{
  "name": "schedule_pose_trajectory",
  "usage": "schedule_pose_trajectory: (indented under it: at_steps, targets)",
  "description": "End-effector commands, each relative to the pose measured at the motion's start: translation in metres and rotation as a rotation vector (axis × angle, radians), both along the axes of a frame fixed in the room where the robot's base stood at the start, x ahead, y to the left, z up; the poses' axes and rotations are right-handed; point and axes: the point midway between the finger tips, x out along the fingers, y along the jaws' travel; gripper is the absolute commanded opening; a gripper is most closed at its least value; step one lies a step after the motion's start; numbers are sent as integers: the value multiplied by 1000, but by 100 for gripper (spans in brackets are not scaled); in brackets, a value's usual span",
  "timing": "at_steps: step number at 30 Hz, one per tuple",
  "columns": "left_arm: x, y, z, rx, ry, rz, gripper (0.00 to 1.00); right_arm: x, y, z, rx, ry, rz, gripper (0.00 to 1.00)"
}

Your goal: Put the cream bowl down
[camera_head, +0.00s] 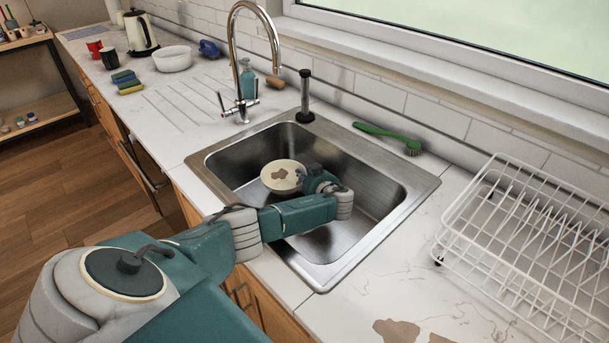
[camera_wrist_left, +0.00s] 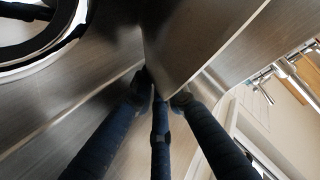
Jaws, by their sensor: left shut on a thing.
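The cream bowl (camera_head: 288,185), with a brown patch inside, is in the left part of the steel sink (camera_head: 412,190), its opening facing up towards the head camera. My left gripper (camera_head: 308,180) reaches into the sink from the front and is shut on the bowl's right side. I cannot tell whether the bowl touches the sink floor. In the left wrist view the dark fingers (camera_wrist_left: 160,92) are close together against steel walls; the bowl is not clear there. My right gripper is not in view.
A tap (camera_head: 240,75) and a black-handled plunger-like tool (camera_head: 305,98) stand behind the sink. A green brush (camera_head: 388,138) lies at the back. A white dish rack (camera_head: 530,245) is on the right counter, with brown stains (camera_head: 397,330) in front.

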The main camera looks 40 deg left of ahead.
Motion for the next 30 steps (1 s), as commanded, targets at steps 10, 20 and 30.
schedule_pose_trajectory:
  at_steps: [10, 20, 30]
  targets:
    - [0, 0, -2, 0, -1, 0, 20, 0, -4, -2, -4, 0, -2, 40]
    - [0, 0, -1, 0, 0, 0, 34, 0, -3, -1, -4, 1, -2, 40]
    - [-14, -28, 19, -4, 1, -4, 34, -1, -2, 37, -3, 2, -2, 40]
